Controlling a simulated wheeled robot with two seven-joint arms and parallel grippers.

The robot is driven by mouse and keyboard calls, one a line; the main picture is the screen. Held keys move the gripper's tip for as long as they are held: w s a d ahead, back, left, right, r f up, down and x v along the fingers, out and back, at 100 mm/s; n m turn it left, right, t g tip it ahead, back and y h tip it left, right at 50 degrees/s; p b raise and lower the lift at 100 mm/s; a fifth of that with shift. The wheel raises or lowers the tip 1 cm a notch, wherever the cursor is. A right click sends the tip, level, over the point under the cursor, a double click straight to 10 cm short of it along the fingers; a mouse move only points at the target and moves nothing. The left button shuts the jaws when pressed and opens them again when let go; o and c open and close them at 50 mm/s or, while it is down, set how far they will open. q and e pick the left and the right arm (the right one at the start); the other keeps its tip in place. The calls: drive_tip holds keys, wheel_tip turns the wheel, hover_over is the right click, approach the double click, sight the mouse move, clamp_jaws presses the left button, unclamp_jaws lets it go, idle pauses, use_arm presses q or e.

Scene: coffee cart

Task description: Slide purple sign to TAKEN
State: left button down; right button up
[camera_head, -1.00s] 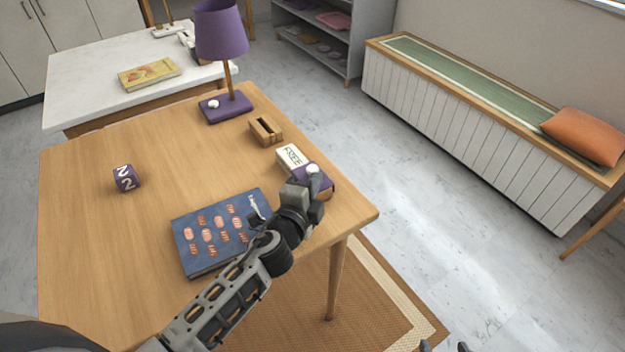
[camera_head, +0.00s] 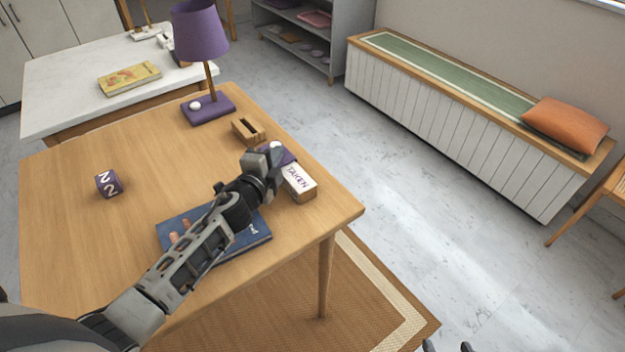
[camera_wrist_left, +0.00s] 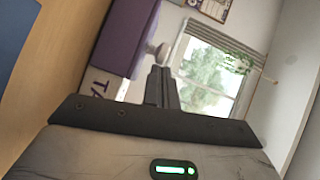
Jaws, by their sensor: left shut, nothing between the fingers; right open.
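The sign is a small wooden block with a white face (camera_head: 298,178) reading TAKEN, near the table's right edge. Its purple slider (camera_head: 285,153) with a white knob (camera_head: 275,146) covers the far end, partly hidden behind my left gripper (camera_head: 274,165). That gripper is shut and empty, beside the knob; I cannot tell if they touch. The left wrist view shows the purple slider (camera_wrist_left: 122,40), its knob (camera_wrist_left: 159,50) next to the closed fingertips (camera_wrist_left: 162,75), and the letters TA. My right gripper (camera_head: 448,346) shows only its open fingertips at the bottom edge.
A slotted wooden block (camera_head: 248,131) and a purple lamp (camera_head: 208,108) stand beyond the sign. A blue book (camera_head: 250,238) lies under my left arm. A purple number cube (camera_head: 108,184) sits at the left. The table's middle is clear.

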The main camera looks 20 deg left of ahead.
use_arm(q)
drive_tip(key=shift+a, duration=0.35)
drive_tip(key=shift+r, duration=0.1)
drive_tip(key=shift+s+d, duration=0.15)
drive_tip(key=shift+d, duration=0.1)
drive_tip(key=s+d, duration=0.2)
drive_tip(key=s+p, duration=0.1)
drive_tip(key=shift+s+d+r, duration=0.35)
drive_tip(key=shift+s+d, duration=0.05)
drive_tip(key=s, duration=0.5)
drive_tip(key=s+r, duration=0.1)
drive_tip(key=s, duration=0.1)
drive_tip(key=shift+s+d, duration=0.25)
drive_tip(key=shift+s, duration=0.1)
drive_tip(key=shift+s+r, duration=0.15)
drive_tip(key=shift+s, duration=0.3)
